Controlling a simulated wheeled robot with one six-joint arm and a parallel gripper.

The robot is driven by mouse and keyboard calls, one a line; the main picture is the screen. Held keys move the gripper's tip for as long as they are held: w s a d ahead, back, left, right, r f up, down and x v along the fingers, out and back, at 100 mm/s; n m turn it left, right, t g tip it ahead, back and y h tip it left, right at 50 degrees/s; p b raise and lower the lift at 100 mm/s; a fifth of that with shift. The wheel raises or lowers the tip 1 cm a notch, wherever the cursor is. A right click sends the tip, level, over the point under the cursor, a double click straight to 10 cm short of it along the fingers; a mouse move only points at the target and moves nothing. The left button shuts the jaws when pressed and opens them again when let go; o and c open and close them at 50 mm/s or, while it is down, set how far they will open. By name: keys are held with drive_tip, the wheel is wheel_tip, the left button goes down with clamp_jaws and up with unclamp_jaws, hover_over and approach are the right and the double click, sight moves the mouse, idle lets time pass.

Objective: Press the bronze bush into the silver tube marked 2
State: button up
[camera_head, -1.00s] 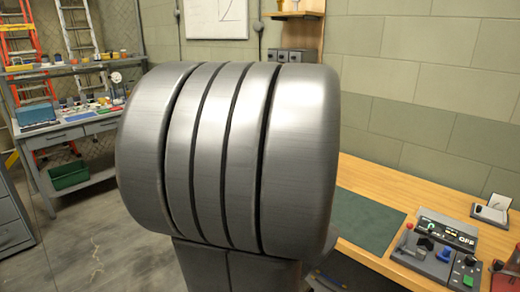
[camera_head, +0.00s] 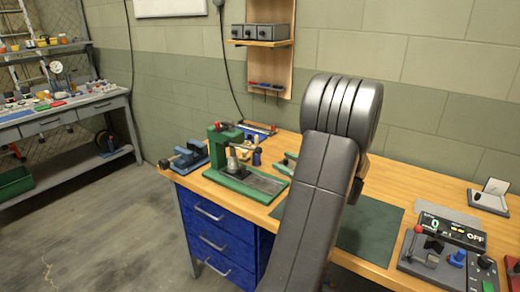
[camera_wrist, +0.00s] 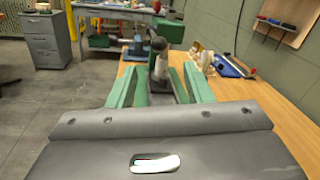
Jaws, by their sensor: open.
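A green press (camera_head: 216,150) stands on the wooden bench, left of my arm in the head view. It also shows ahead of my gripper in the wrist view (camera_wrist: 160,27). A silver cylindrical piece (camera_wrist: 158,66) stands upright below its head; I cannot tell whether this is a tube or part of the press, and no number is readable. Small brass-coloured pieces (camera_head: 257,157) stand just right of the press; I cannot tell whether one is the bush. My gripper (camera_wrist: 159,70) is open, its green fingers spread, with nothing visibly held. My arm hides part of the bench.
A blue vise (camera_head: 188,157) sits at the bench's left end. A dark green mat (camera_head: 372,232) lies right of my arm. Control boxes (camera_head: 450,245) and an open small case (camera_head: 490,195) stand farther right. A tool shelf (camera_head: 262,42) hangs on the wall.

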sight(258, 149)
drive_tip(key=p+x, duration=0.2)
drive_tip(key=x, duration=1)
drive_tip(key=shift+a+f, duration=0.1)
clamp_jaws()
